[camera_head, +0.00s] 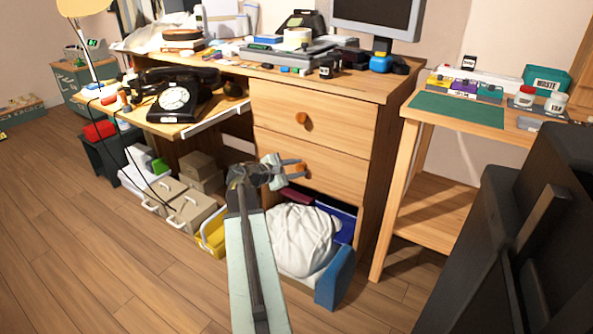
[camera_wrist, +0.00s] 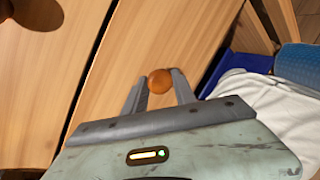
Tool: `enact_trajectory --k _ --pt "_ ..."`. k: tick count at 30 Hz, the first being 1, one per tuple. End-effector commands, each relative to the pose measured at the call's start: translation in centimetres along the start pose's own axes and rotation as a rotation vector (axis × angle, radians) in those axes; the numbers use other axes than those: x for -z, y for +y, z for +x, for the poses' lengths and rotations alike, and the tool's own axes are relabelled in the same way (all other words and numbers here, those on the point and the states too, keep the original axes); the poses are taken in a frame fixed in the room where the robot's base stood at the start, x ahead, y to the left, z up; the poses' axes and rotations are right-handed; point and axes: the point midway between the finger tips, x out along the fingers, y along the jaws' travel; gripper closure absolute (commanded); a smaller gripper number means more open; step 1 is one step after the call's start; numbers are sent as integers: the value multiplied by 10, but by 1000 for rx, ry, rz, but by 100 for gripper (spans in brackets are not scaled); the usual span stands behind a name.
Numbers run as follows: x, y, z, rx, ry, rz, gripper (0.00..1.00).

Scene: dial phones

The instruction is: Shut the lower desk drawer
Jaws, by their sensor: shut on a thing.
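The lower desk drawer (camera_head: 335,178) is the wooden front below the upper drawer (camera_head: 335,122); it also shows in the wrist view (camera_wrist: 200,40). Its front looks nearly in line with the upper one; I cannot tell whether a small gap remains. Its round orange-brown knob (camera_wrist: 160,82) sits between my fingertips in the wrist view. My gripper (camera_head: 298,167) reaches the drawer from the left in the head view and is shut on this knob, partly hiding it. The upper drawer has a like knob (camera_head: 301,118).
Below the drawer, a white bag (camera_head: 300,240) and a blue item (camera_head: 335,277) fill the open space. Beige boxes (camera_head: 192,212) stand under the desk to the left. A side table (camera_head: 430,215) stands right, with dark furniture (camera_head: 545,230) nearer. Wooden floor lies clear at left.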

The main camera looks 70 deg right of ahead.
Motion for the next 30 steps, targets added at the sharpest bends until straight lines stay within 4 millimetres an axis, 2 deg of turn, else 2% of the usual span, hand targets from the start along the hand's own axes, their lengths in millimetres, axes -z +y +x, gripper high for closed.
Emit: enact_trajectory --k 1,2,3,4,11,14,22,25,30 --pt "-2 2 2 -6 -6 -3 100" --pt "-1 3 2 -7 -5 -4 59" --pt "-1 3 1 -8 -4 -4 48" --pt "0 3 0 -9 -4 -4 45" --pt "2 5 -4 -13 0 -6 45" --pt "2 6 -17 -15 3 -7 45" --pt "0 4 -68 -10 1 -6 45" --pt "0 3 -78 -8 0 -5 45" --pt "1 2 -81 -6 -2 -4 45"
